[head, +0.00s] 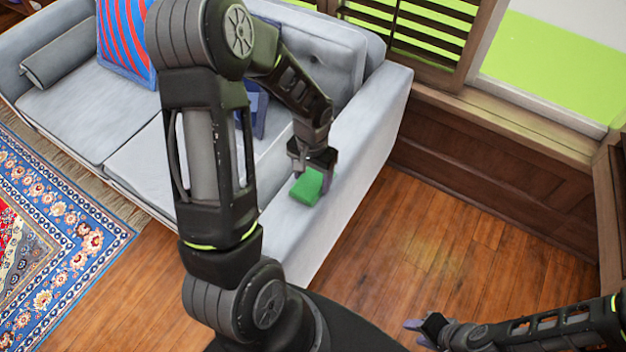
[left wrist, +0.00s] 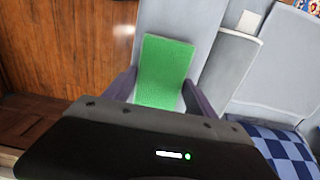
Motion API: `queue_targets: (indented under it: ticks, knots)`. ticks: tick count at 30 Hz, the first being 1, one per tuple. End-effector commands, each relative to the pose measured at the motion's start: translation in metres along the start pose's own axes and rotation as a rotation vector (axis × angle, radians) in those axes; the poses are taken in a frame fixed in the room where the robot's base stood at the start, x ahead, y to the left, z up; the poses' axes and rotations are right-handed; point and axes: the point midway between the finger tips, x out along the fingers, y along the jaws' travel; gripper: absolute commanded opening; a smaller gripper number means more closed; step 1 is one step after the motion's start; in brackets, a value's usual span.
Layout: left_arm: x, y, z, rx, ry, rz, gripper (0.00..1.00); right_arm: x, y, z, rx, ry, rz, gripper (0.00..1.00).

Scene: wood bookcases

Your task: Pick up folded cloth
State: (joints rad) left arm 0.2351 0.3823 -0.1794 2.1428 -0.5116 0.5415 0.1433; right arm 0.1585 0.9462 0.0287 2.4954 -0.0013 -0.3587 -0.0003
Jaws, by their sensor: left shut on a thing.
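The folded cloth is a small green block-like bundle (head: 307,186) at the arm of the grey sofa in the head view. My left gripper (head: 314,166) reaches down over the sofa arm and is shut on the cloth. In the left wrist view the green cloth (left wrist: 163,72) sits between the two purple-grey fingers (left wrist: 158,92), which touch its sides. I cannot tell whether the cloth still rests on the sofa arm. My right gripper (head: 428,327) is at the lower right of the head view, over the floor, with its fingers seeming apart and nothing between them.
The grey sofa (head: 345,165) has a red-and-blue striped pillow (head: 125,38) and a blue checked cushion (left wrist: 287,150). A patterned rug (head: 60,225) lies in front. A wood-panelled wall with a window sill (head: 500,112) stands at the right. The wooden floor (head: 430,235) beside the sofa is clear.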

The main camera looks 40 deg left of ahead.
Motion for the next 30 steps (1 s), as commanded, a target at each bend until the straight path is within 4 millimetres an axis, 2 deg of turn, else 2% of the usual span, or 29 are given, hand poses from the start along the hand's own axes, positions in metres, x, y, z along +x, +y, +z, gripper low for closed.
queue_targets:
  ticks: [1, 12, 22, 26, 30]
  knots:
    - [0.0, 0.0, 0.0, 0.0, 0.0, 0.0, 0.54, 0.0, 0.0, 0.0, 0.0, 0.0, 0.0, 0.36]
    - [0.0, 0.0, 0.0, 0.0, 0.0, 0.0, 0.25, 0.0, 0.0, 0.0, 0.0, 0.0, 0.0, 0.36]
    - [-0.007, 0.0, -0.001, -0.001, 0.002, -0.001, 0.25, -0.001, 0.0, 0.0, 0.0, 0.0, 0.0, 0.36]
    - [-0.024, 0.0, -0.001, 0.0, 0.005, -0.001, 0.25, -0.002, -0.001, 0.0, 0.0, 0.0, 0.0, 0.36]
    - [-0.051, 0.0, -0.002, 0.0, 0.007, 0.0, 0.25, -0.004, -0.001, 0.0, 0.0, 0.0, 0.0, 0.36]
